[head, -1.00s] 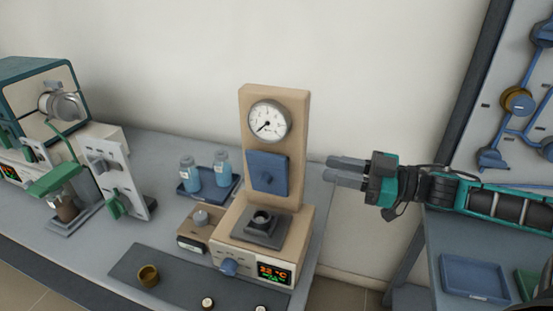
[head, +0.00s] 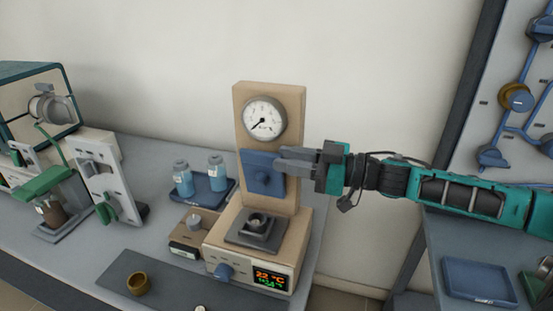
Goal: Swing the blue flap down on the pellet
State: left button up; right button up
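The blue flap (head: 256,187) is a square plate with a small knob. It stands upright against the tan column, below the round gauge. Below it, a dark square holder (head: 240,232) with a round cup (head: 256,220) sits on the tan base. Something small seems to lie in the cup, but I cannot make out a pellet for certain. My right gripper (head: 279,157) comes in from the right. Its two grey fingers are a little apart with nothing between them, and their tips overlap the flap's right upper part; contact is unclear. My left gripper is not in view.
Left of the press are a blue tray (head: 204,198) with two bottles and a small tan box (head: 187,245). A brass cup (head: 138,284) stands on the dark mat in front. A white-and-green device (head: 105,180) stands further left. The wall is close behind.

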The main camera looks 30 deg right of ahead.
jog(key=shift+x, duration=1.5)
jog(key=shift+c, duration=0.2)
grip_shut()
